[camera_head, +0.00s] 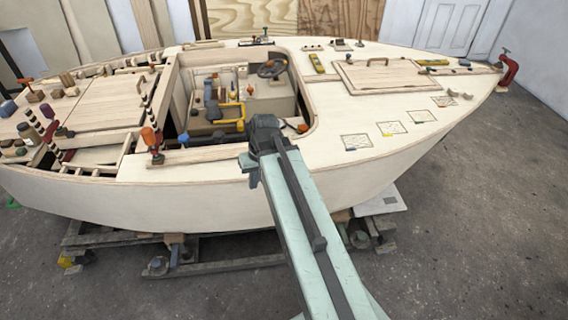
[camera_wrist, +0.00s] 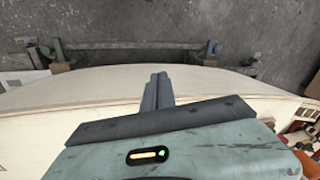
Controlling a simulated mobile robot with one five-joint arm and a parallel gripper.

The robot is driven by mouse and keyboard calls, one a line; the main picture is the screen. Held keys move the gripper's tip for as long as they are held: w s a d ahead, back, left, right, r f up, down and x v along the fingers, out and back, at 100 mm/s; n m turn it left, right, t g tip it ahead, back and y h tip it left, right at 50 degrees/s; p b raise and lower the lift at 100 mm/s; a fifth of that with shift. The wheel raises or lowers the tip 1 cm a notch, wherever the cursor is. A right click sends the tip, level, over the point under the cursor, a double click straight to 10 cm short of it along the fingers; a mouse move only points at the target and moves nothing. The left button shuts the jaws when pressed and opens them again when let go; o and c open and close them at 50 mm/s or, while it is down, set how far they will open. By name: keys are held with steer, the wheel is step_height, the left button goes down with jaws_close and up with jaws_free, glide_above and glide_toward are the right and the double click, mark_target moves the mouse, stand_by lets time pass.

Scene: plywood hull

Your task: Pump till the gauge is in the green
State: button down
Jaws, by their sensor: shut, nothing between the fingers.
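My gripper (camera_wrist: 158,80) is shut and empty in the wrist view, its dark fingers together over the pale plywood of the boat. In the head view the dark end of my arm (camera_head: 265,128) is at the near edge of the cockpit, and the fingers cannot be made out. A yellow, handle-like frame (camera_head: 232,112) stands inside the cockpit, left of my arm's end and apart from it. I cannot tell whether it belongs to the pump. No gauge face or green zone can be made out in either view.
The plywood hull (camera_head: 200,205) rests on a timber cradle (camera_head: 200,268). An orange-handled clamp (camera_head: 150,140) stands on the near left deck. A hatch (camera_head: 385,75) lies on the right deck. Floor is open at right.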

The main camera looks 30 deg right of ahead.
steer(key=s+a+f+n+g+h+b, duration=0.1)
steer(key=s+a+f+h+b, duration=0.1)
steer(key=a+f+b, duration=0.6)
step_height(320, 180, down, 2)
steer(key=shift+s+a+b, duration=0.3)
steer(key=shift+a+b, duration=0.1)
steer(key=shift+a, duration=0.6)
